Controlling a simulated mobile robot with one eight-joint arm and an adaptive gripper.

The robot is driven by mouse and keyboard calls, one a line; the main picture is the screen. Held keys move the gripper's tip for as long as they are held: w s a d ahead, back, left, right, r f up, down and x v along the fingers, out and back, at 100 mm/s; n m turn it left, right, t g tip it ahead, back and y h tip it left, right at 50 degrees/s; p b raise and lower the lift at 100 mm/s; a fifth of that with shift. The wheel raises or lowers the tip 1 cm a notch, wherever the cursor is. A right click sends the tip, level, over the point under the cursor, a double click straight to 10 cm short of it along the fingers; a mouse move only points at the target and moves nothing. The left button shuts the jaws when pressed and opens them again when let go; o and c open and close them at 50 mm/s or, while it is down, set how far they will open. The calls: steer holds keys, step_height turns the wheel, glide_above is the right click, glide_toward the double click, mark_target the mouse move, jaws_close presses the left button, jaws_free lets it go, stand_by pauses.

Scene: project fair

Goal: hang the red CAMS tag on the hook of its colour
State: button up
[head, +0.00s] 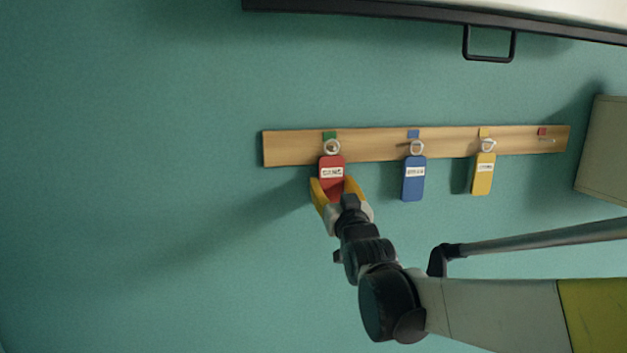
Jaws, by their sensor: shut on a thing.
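The red tag (331,167) with a white label hangs below the green-marked hook (331,146) at the left end of the wooden rail (285,149). Its ring is at that hook; I cannot tell whether it is around it or just in front. My gripper (334,188) is shut on the lower part of the red tag, a yellow finger on either side. The red-marked hook (549,140) at the right end of the rail is empty, under a small red square (542,131).
A blue tag (413,180) hangs under the blue mark and a yellow tag (483,175) under the yellow mark, both between the green and red hooks. A framed board with a black handle (489,59) is above. A pale box (604,150) is at the right.

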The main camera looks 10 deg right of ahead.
steer(key=shift+s, duration=0.2)
steer(key=s+p, duration=0.1)
steer(key=s, duration=0.6)
stand_by(1.2)
step_height(320, 180, down, 36)
steer(key=b, duration=3.5)
steer(key=shift+b, duration=0.35)
